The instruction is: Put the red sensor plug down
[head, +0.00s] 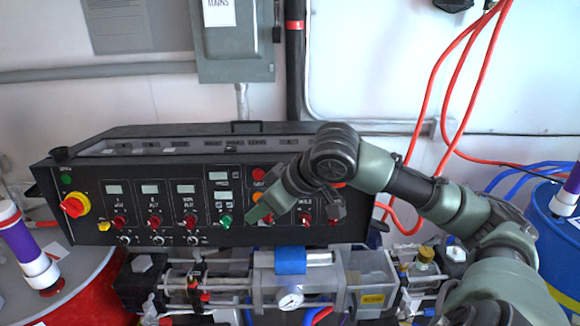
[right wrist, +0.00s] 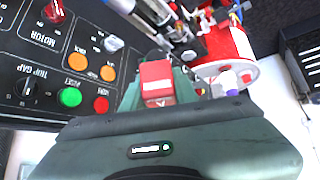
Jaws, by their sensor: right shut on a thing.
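The red sensor plug (right wrist: 158,80) is a small red block, seen in the right wrist view between the green fingers of my right gripper (right wrist: 158,92). The gripper is shut on it. In the head view my right gripper (head: 262,212) is in front of the lower middle of the black control panel (head: 80,190), its tip pointing down and left. I cannot make out the plug in the head view; the gripper appears to hide it. The plug looks clear of any surface in the right wrist view. My left gripper is in neither view.
Below the panel is pump machinery with a blue sleeve (head: 290,262) and a pressure gauge (head: 290,300). A red drum (head: 85,290) stands at the left, with a purple-and-white bottle (head: 30,250) on it. A blue drum (head: 555,245) and red hoses (head: 445,110) are at the right.

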